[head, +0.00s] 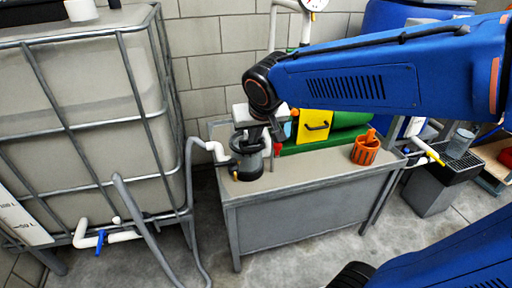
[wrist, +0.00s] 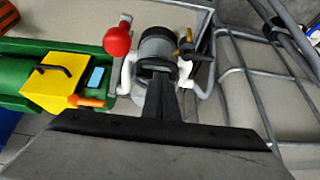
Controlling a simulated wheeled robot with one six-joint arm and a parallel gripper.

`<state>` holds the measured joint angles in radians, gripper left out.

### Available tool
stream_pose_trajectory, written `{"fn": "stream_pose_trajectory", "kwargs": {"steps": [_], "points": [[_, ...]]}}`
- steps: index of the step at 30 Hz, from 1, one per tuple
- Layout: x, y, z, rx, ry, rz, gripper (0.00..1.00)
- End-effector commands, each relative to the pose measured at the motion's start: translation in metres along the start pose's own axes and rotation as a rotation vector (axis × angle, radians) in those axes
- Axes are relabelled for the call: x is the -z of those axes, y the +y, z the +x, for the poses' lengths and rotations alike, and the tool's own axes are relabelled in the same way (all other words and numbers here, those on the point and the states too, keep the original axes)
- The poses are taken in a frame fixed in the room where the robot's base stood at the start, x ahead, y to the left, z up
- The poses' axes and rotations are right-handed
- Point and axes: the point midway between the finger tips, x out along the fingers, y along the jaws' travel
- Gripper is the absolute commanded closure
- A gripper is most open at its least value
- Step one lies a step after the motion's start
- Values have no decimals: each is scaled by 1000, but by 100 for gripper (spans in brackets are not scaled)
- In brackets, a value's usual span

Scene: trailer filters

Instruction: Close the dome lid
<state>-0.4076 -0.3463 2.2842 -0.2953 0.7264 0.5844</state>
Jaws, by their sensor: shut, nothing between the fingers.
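White pipes flank the housing. A red ball knob on a lever (wrist: 117,41) stands close by on its left. A green case with a yellow box (head: 314,126) and an orange holder (head: 366,149) share the bench. A caged tank (head: 90,125) stands at left.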

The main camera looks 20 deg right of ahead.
Motion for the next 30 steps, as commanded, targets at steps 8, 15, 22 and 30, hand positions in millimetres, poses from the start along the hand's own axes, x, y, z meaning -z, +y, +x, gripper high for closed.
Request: {"fn": "stream_pose_trajectory", "kwargs": {"steps": [8,15,22,30], "points": [[-29,-1,-15,3,7,-2,100],[-63,-1,-28,4,9,-4,100],[-84,0,-36,2,8,-2,100],[-91,0,-39,2,9,0,100]]}}
